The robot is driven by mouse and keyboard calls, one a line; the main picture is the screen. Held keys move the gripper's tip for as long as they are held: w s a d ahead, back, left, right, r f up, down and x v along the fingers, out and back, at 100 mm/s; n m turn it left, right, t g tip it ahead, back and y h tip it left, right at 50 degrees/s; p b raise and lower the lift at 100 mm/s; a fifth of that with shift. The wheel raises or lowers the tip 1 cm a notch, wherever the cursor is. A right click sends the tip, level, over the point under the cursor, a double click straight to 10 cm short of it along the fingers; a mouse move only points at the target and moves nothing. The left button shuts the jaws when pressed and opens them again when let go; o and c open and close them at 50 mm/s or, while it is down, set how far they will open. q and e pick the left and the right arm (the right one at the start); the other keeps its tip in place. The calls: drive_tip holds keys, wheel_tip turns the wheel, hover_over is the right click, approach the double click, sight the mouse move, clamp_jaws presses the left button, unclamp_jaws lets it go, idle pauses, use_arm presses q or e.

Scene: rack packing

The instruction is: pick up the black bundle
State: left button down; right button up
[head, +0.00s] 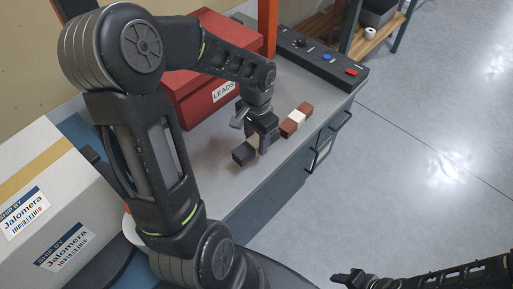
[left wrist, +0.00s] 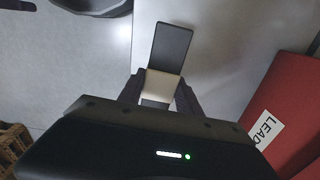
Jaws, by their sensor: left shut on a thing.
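The black bundle (head: 243,153) is a dark block with a pale band around its middle, at the counter's near part in the head view. My left gripper (head: 264,146) reaches down over it from above. In the left wrist view the bundle (left wrist: 172,46) runs between the fingers of my left gripper (left wrist: 160,92), which are shut on it at the pale band. The gripper hides part of the bundle. I cannot tell whether it touches the counter. My right gripper (head: 352,279) is low at the right, over the floor; its finger opening is unclear.
A brown bundle with a white band (head: 296,120) lies right of my left gripper. A red box labelled LEADS (head: 205,100) stands behind. A black control panel (head: 325,62) is at the counter's far end. A large carton (head: 40,190) is at the left. Open floor lies right.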

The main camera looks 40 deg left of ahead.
sight(257, 140)
use_arm(q)
wheel_tip(257, 140, up, 4)
drive_tip(key=shift+f, duration=0.1)
idle(0.6)
